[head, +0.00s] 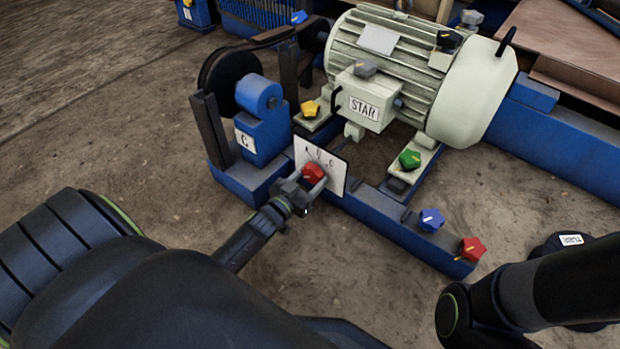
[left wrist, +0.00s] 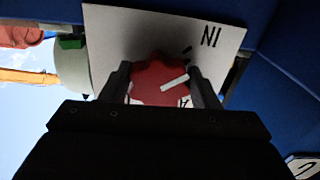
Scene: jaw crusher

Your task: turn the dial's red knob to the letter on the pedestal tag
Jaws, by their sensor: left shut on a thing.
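The dial is a white plate (head: 333,165) with dark letters and tick marks, standing at the front of the blue frame. Its red knob (head: 313,172) sits on the plate's face. My left gripper (head: 307,184) is at the plate, its fingers on either side of the knob and shut on it. In the left wrist view the knob (left wrist: 150,76) has a white pointer mark slanting up to the right. The pedestal tag (head: 245,141) reads C. My right gripper is out of view.
A blue pedestal (head: 264,133) stands left of the dial. A pale motor (head: 400,65) with a STAR label stands behind. Yellow, green (head: 409,159), blue (head: 431,219) and another red knob (head: 471,249) sit around the frame. Bare floor lies in front.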

